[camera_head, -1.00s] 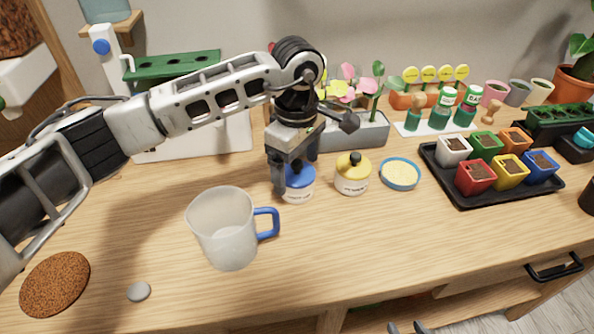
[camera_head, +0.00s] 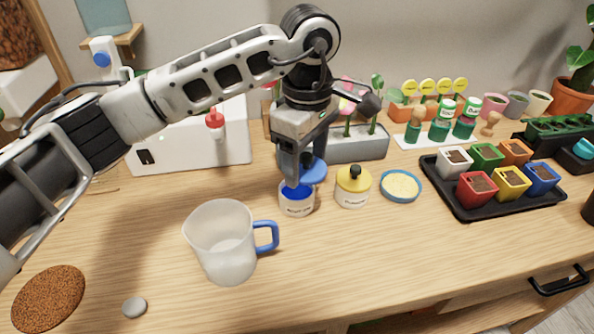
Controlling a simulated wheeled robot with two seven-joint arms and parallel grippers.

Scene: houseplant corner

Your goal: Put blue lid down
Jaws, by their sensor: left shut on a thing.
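The blue lid (camera_head: 316,172) is held by my left gripper (camera_head: 304,176), which is shut on it. The lid is raised off its jar and sits slightly above and behind it. The white jar (camera_head: 297,206) stands open on the table below, showing blue contents. The fingers hide part of the lid. My right gripper is not in view.
A yellow-lidded jar (camera_head: 353,187) and a blue-rimmed dish (camera_head: 400,186) stand to the right. A clear measuring jug (camera_head: 222,245) with a blue handle stands at front left. A black tray (camera_head: 470,208) holds several coloured pots. The table front centre is clear.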

